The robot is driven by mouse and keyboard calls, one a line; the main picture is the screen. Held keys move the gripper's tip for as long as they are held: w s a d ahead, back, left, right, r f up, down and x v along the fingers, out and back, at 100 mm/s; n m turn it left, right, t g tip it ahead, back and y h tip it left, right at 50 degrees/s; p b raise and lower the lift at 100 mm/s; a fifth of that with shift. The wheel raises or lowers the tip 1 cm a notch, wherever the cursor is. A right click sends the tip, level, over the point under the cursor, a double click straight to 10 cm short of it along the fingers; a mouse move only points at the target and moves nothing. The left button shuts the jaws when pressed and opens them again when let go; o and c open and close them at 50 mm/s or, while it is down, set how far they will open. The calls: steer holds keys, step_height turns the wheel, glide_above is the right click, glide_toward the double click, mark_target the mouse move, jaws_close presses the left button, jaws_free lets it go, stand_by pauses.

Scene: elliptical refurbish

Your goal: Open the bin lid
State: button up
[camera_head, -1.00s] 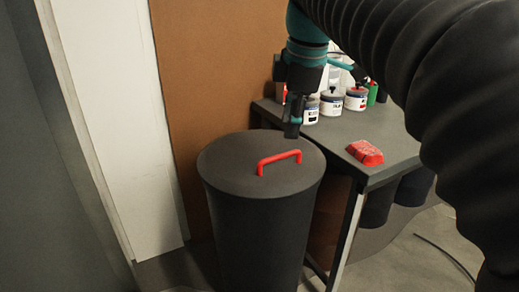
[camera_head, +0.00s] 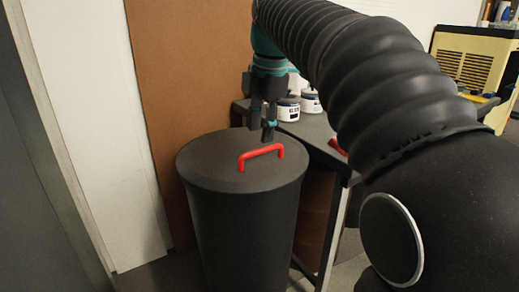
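The dark grey round bin (camera_head: 245,235) stands upright, and its flat lid (camera_head: 215,165) lies closed on top. A red arched handle (camera_head: 261,151) is fixed on the lid. My gripper (camera_head: 266,136) points down just above and behind the right part of the handle. It looks close to the handle but apart from it, and it holds nothing that I can see. The fingers are dark and partly overlap, so their opening is unclear.
A dark table (camera_head: 315,132) stands right behind the bin, with white-and-dark jars (camera_head: 287,108) on it. A brown panel (camera_head: 185,80) rises behind the bin. A yellowish cabinet (camera_head: 478,62) is at the far right. My arm hides much of the table.

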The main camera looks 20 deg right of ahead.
mark_target(258, 150)
steer(key=shift+w+a+f+b, duration=0.1)
steer(key=shift+w+f+b, duration=0.15)
steer(key=shift+f, duration=0.95)
steer(key=shift+w+a+f+b, duration=0.1)
steer(key=shift+w+f+b, duration=0.1)
steer(key=shift+f, duration=0.95)
jaws_close()
